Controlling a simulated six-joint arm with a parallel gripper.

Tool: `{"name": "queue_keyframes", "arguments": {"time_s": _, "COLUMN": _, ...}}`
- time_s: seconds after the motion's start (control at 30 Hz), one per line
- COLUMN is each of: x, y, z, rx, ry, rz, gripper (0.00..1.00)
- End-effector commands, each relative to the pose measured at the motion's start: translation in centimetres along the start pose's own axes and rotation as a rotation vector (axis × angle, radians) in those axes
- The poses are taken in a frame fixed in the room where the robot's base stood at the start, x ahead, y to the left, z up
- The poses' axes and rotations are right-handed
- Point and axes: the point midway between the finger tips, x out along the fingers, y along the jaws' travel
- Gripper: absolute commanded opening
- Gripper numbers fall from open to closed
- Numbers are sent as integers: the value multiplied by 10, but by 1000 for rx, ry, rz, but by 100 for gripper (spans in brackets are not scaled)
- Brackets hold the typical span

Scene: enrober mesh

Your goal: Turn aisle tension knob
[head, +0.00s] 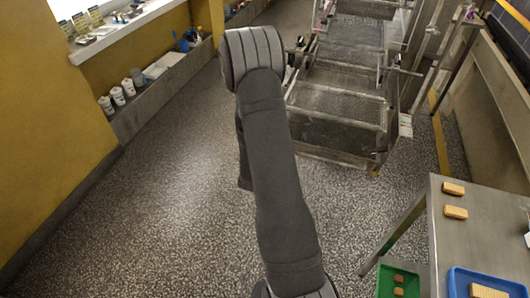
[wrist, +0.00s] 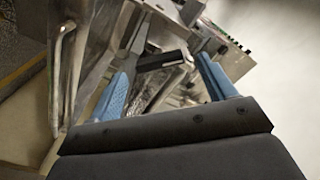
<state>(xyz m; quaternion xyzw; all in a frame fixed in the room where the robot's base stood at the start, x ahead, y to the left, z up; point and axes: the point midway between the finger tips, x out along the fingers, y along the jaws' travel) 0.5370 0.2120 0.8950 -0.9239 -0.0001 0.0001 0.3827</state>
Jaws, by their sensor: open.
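The enrober machine (head: 345,75) with its metal mesh belt stands at the top centre of the head view. In the wrist view my gripper (wrist: 163,67) is open, its two blue fingers apart. A dark bar-like part with a greyish end (wrist: 160,61) shows between the fingertips; it may be the tension knob, but I cannot tell for sure. I cannot tell whether the fingers touch it. In the head view my arm hides the gripper, and small dark parts (head: 300,43) show at the machine's left side, beside my wrist.
A ledge (head: 160,90) with white tubs runs along the yellow wall at left. The speckled floor (head: 160,200) between is clear.

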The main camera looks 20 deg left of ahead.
Motion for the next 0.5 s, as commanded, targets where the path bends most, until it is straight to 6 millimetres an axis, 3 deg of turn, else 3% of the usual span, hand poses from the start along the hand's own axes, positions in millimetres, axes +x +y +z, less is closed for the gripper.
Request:
{"name": "queue_keyframes", "arguments": {"time_s": 0.23, "x": -64, "y": -1, "z": 1, "rx": -3, "ry": -4, "rz": -3, "gripper": 76}}
{"name": "queue_keyframes", "arguments": {"time_s": 0.5, "x": -106, "y": -1, "z": 1, "rx": -1, "ry": -2, "rz": -1, "gripper": 76}}
